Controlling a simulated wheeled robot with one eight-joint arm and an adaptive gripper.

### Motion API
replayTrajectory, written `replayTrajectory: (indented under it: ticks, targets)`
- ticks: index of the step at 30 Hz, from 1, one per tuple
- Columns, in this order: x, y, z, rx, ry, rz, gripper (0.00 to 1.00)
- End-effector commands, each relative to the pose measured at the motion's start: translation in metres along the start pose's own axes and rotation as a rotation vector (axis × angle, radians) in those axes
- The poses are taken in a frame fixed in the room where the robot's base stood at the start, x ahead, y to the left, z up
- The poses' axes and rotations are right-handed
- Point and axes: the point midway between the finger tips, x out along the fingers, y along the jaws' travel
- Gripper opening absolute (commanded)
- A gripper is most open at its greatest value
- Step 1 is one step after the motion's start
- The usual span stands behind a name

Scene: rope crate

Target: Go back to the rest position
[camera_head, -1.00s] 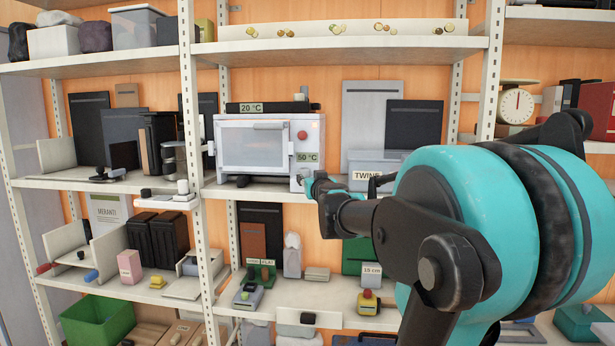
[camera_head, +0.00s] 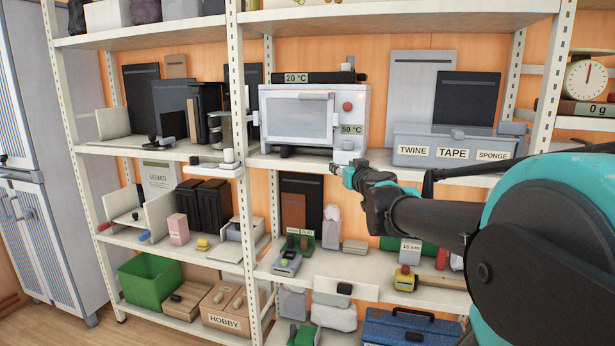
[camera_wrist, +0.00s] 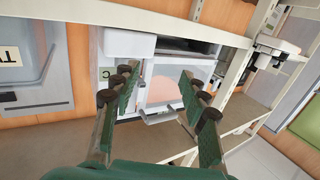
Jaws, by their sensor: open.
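My gripper (camera_head: 346,174) is in front of the shelf edge, just below the lower right corner of the white oven-like box (camera_head: 298,119). In the wrist view my gripper (camera_wrist: 157,85) has its two fingers spread apart with nothing between them. The white box (camera_wrist: 180,75) lies beyond the fingertips there, its window and handle partly in view. My arm reaches in from the right of the head view.
A grey crate (camera_head: 420,137) labelled twine, tape and sponge stands right of the box. White shelf posts (camera_head: 241,150) and shelf boards surround the gripper. A green bin (camera_head: 150,279), a hobby box (camera_head: 228,303) and a blue toolbox (camera_head: 410,330) sit low. Floor shows at lower left.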

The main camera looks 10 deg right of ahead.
Motion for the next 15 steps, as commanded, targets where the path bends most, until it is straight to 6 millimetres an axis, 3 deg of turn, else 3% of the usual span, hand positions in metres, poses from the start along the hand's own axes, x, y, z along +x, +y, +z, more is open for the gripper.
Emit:
replayTrajectory:
  ticks: [3, 7, 11, 15]
  targets:
    - [-0.018, -0.046, 0.060, 0.005, -0.116, -0.149, 0.44]
    - [-0.050, -0.082, 0.137, 0.020, -0.310, -0.258, 0.44]
    - [-0.093, -0.096, 0.215, 0.036, -0.538, -0.284, 0.44]
    - [-0.149, -0.089, 0.293, 0.051, -0.791, -0.218, 0.44]
